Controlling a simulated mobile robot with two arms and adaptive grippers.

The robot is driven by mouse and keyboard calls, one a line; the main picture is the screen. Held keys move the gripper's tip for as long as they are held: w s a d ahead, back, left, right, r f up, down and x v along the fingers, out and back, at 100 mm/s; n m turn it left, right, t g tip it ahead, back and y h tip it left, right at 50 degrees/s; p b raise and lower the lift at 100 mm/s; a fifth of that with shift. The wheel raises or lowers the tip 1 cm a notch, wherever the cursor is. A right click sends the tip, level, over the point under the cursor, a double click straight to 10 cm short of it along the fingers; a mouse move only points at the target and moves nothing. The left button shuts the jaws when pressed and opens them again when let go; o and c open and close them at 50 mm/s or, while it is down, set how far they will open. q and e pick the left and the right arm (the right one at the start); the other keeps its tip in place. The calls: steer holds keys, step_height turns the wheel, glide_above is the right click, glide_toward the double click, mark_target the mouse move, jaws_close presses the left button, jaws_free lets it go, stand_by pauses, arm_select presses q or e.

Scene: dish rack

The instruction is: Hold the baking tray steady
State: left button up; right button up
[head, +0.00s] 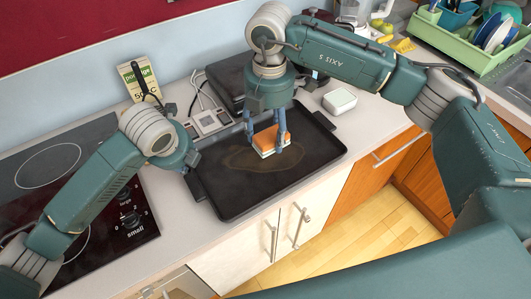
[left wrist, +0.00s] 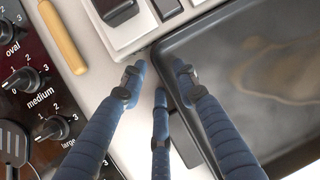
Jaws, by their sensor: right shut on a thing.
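The dark baking tray (head: 235,200) lies on the counter with a brownish stain on its floor. My right gripper (head: 267,142) is shut on an orange and white sponge (head: 270,140), low over the tray. My left gripper is at the tray's left side, its fingers mostly hidden by the wrist in the head view. In the left wrist view my left gripper (left wrist: 158,80) is open, fingers apart. One finger is at the tray's rim (left wrist: 195,95), the others over the counter and beside the tray's handle; contact cannot be told.
A black cooktop with knobs (head: 125,210) is left of the tray. Behind the tray are a white switch box (head: 210,120), a dark appliance (head: 228,85) and a small white box (head: 340,101). A green dish rack (head: 470,55) stands at the back right.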

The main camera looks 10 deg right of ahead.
arm_select(q)
steer(key=v, duration=1.2)
steer(key=shift+f, duration=0.1)
arm_select(e)
steer(key=shift+f, duration=0.1)
